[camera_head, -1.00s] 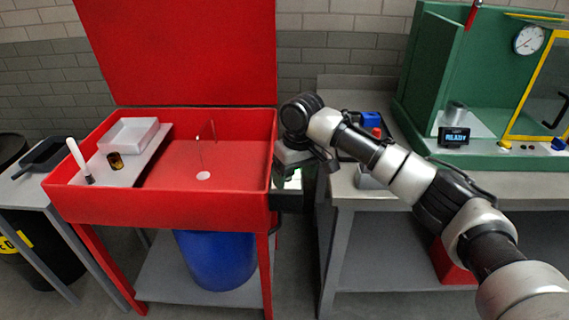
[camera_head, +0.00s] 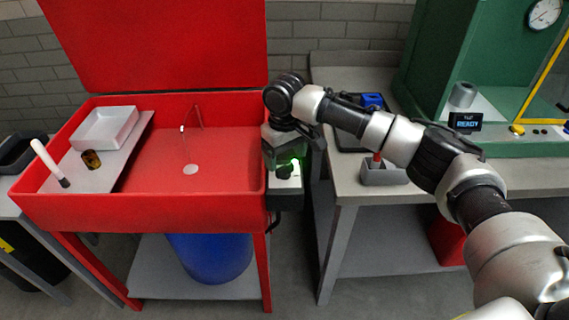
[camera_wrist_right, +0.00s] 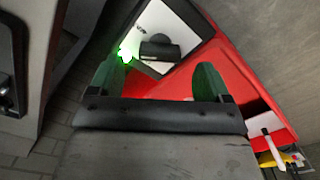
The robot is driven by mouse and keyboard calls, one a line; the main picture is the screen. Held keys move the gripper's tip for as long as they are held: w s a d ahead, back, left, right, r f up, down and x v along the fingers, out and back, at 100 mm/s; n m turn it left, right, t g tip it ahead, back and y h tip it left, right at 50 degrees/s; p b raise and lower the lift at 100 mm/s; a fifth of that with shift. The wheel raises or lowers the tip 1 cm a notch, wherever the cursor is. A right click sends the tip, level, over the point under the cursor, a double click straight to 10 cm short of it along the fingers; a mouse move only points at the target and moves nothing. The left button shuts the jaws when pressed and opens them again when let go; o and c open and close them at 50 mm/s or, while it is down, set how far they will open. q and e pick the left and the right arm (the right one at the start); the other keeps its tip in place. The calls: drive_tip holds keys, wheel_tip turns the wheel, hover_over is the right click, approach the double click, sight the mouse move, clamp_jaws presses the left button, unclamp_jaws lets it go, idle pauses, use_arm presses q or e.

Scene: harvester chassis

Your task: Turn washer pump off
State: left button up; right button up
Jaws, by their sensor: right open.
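The red parts washer (camera_head: 180,210) stands at the left with its lid up. On its right side is a dark switch box (camera_head: 286,199) with a pale face, a black knob (camera_head: 285,172) and a glowing green light (camera_head: 297,171). My right gripper (camera_head: 285,158) is at this box, partly hiding its face. In the right wrist view, my right gripper (camera_wrist_right: 158,78) is open, and its two green fingertips are apart with nothing between them. The black knob (camera_wrist_right: 160,47) lies ahead, beyond the tips, and the green light (camera_wrist_right: 125,54) is lit beside it. My left gripper is not in view.
A grey bench (camera_head: 345,185) stands to the right of the washer, with a narrow gap between. It holds a small grey bin (camera_head: 384,174) and a green cabinet (camera_head: 420,70). A white tray (camera_head: 104,127) and a brush (camera_head: 48,162) are in the washer.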

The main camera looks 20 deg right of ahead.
sight(285, 166)
wheel_tip(285, 166, down, 3)
drive_tip(key=shift+w+f, duration=0.1)
drive_tip(key=shift+f, duration=0.3)
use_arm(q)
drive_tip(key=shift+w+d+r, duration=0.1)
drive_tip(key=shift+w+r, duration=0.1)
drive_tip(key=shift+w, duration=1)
use_arm(e)
drive_tip(key=c, duration=0.4)
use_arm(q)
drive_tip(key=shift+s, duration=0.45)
use_arm(e)
drive_tip(key=c, duration=0.5)
